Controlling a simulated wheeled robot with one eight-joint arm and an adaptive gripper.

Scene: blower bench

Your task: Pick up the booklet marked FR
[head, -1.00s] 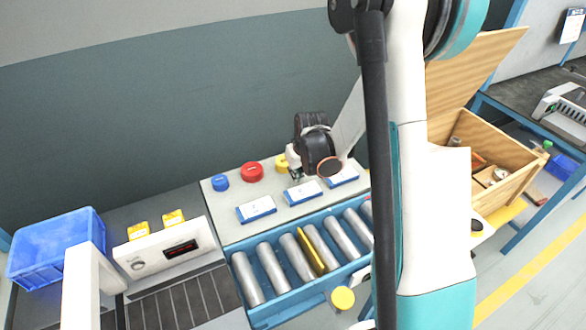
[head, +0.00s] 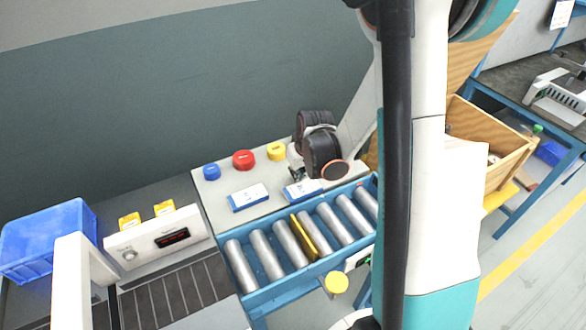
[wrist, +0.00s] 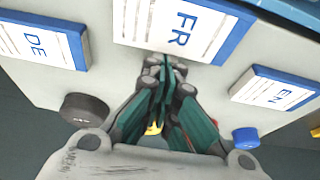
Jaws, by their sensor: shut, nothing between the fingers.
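The FR booklet (wrist: 180,28) is white with a blue edge and lies flat on the grey bench top in the wrist view. In the head view it is the middle booklet (head: 303,190). My gripper (wrist: 167,64) is shut and empty, its fingertips over the near edge of the FR booklet; I cannot tell whether they touch it. In the head view my gripper (head: 297,176) is just behind that booklet, partly hidden by my wrist. The EN booklet (wrist: 278,92) lies to the right and the DE booklet (wrist: 40,42) to the left in the wrist view.
Blue (head: 211,171), red (head: 243,160) and yellow (head: 276,151) caps stand behind the booklets. A black round piece (wrist: 84,108) is near DE. A roller conveyor (head: 265,256) runs along the front. A wooden crate (head: 500,140) stands right, a blue bin (head: 48,240) left.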

